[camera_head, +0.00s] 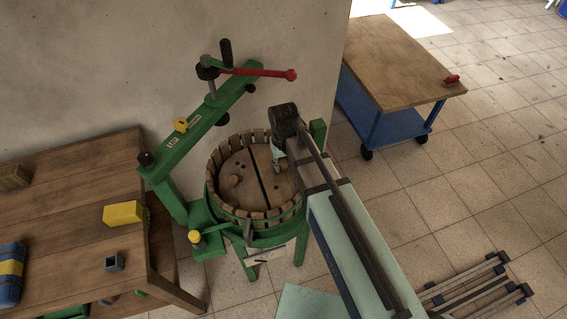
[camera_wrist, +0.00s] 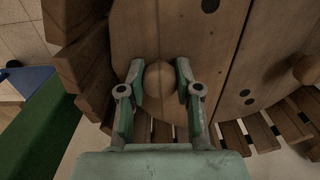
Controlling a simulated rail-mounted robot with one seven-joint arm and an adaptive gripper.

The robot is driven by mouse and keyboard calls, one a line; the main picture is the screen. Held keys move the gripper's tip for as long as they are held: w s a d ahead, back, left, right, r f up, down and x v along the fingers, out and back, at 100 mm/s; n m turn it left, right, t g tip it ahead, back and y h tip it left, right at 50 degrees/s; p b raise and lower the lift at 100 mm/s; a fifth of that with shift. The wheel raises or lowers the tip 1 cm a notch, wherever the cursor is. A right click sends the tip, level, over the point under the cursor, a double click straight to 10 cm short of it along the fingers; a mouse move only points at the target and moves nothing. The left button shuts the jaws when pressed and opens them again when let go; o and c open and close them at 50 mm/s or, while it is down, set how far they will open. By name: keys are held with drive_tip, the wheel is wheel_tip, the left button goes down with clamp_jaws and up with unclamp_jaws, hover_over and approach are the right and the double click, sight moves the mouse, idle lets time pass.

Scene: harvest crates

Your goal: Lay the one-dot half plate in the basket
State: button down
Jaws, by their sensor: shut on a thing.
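The one-dot half plate (camera_wrist: 190,40) is a wooden half disc with one dark dot and a round knob (camera_wrist: 158,80). My gripper (camera_wrist: 159,82) is shut on that knob, one finger on each side. In the head view the half plate (camera_head: 279,188) is within the ring of the slatted wooden basket (camera_head: 213,172), partly hidden by my arm. The other half plate (camera_wrist: 275,65), with two dots and its own knob, lies beside it across a narrow dark gap. I cannot tell whether the held plate touches what is under it.
The basket stands in a green press, whose arm (camera_head: 205,125) with a red handle (camera_head: 258,73) rises at its left and back. A wooden table (camera_head: 80,195) with a yellow block (camera_head: 123,213) is at left. A blue cart (camera_head: 400,60) stands at back right.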

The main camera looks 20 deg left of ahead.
drive_tip(key=shift+f+b, duration=0.3)
drive_tip(key=shift+f, duration=0.3)
drive_tip(key=c, duration=0.7)
unclamp_jaws()
drive_tip(key=shift+r, duration=0.15)
